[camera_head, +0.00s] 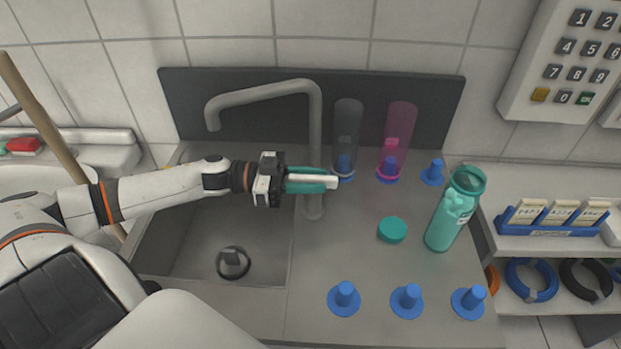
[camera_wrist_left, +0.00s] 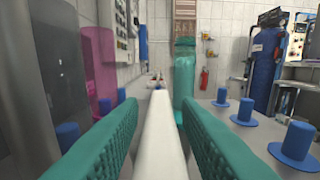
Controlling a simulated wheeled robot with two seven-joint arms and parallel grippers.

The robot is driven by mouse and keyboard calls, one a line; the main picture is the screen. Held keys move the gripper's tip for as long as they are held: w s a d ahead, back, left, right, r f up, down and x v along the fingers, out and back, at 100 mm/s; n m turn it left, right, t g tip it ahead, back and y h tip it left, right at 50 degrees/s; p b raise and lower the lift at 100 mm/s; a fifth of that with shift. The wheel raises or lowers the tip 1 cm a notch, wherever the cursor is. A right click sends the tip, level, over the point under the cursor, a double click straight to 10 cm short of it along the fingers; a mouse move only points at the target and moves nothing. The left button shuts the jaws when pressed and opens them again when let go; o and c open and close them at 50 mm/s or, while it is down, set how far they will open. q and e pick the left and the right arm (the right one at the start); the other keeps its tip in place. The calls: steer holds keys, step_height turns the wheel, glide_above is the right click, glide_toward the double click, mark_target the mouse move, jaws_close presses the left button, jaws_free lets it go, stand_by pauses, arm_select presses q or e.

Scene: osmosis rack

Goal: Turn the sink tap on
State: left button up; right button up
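The sink tap (camera_head: 315,125) is a grey post with a spout bent left over the basin. A white lever (camera_head: 333,182) crosses the front of its post. My left gripper (camera_head: 322,180) reaches in from the left, with its teal fingers on either side of the lever. In the left wrist view, the white lever (camera_wrist_left: 163,130) runs between the two fingers, with a gap visible on each side. The gripper looks open around it. The lever's joint with the post is hidden by the fingers. No water shows at the spout. My right gripper is not in view.
The sink basin (camera_head: 190,262) lies below my left arm, with a black ring in it. Right of the tap, clear and pink cylinders (camera_head: 398,125), a teal bottle (camera_head: 452,215), a teal cap (camera_head: 392,230) and several blue pegs (camera_head: 407,299) stand on the counter.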

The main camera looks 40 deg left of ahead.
arm_select(q)
steer(key=shift+w+f+m+g+h+b, duration=0.15)
steer(key=shift+m+g+h+b, duration=0.25)
steer(key=shift+b, duration=0.4)
steer(key=m+g+h+b, duration=0.1)
steer(key=g+b, duration=0.1)
steer(key=shift+m+g+b, duration=0.3)
steer(key=shift+m+g, duration=0.1)
steer(key=m+g+b, duration=0.1)
steer(key=m+g, duration=0.1)
steer(key=g, duration=0.1)
steer(key=shift+h, duration=0.3)
steer(key=shift+m+g, duration=0.6)
steer(key=shift+g, duration=0.4)
jaws_close()
steer(key=shift+m+g+b, duration=0.3)
steer(key=shift+m+g, duration=0.2)
steer(key=shift+g, duration=0.3)
steer(key=o, duration=0.6)
jaws_free()
steer(key=shift+a, duration=0.1)
